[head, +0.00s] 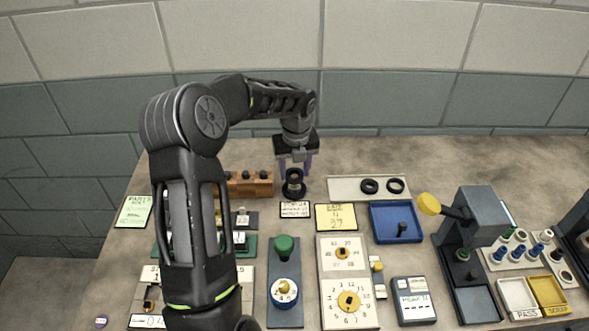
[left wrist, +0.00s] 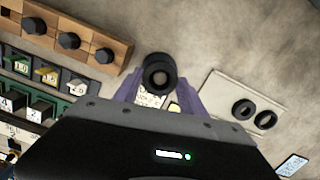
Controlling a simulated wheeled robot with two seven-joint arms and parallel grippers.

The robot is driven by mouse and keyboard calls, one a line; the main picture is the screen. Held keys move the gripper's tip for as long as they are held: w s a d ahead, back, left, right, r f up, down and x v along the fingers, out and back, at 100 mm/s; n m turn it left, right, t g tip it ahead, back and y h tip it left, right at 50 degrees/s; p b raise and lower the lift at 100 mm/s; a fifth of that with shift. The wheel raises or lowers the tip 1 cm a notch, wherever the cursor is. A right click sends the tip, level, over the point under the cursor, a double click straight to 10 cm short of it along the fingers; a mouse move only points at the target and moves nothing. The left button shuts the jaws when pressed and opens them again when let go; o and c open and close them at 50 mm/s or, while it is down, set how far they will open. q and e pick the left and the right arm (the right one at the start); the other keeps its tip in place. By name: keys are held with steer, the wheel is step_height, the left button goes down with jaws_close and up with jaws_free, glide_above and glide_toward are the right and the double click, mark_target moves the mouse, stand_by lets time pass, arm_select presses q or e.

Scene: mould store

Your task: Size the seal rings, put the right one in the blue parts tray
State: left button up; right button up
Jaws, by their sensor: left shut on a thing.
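My left gripper (head: 294,169) points down with its purple fingers shut on a black seal ring (left wrist: 159,72). The ring is at a dark upright piece (head: 293,190) behind the small white card. A paler round shape shows inside the ring in the left wrist view; I cannot tell whether the ring is around that piece or above it. Two more black rings, a left one (head: 370,186) and a right one (head: 396,185), lie on a pale board (head: 343,187). The blue parts tray (head: 384,214) holds a small dark peg-like part (head: 402,229) and no ring. My right gripper is out of view.
A wooden block with dark knobs (head: 250,184) stands left of the gripper. A yellow card (head: 336,217) lies in front of it. A grey press with a yellow knob (head: 478,215) stands right of the blue tray. The back of the bench is clear.

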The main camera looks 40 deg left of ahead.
arm_select(q)
steer(key=o, duration=1.8)
steer(key=shift+r, duration=0.1)
step_height(320, 180, up, 7)
steer(key=shift+r+p, duration=0.2)
steer(key=shift+p, duration=0.1)
steer(key=shift+f, duration=0.1)
stand_by(0.7)
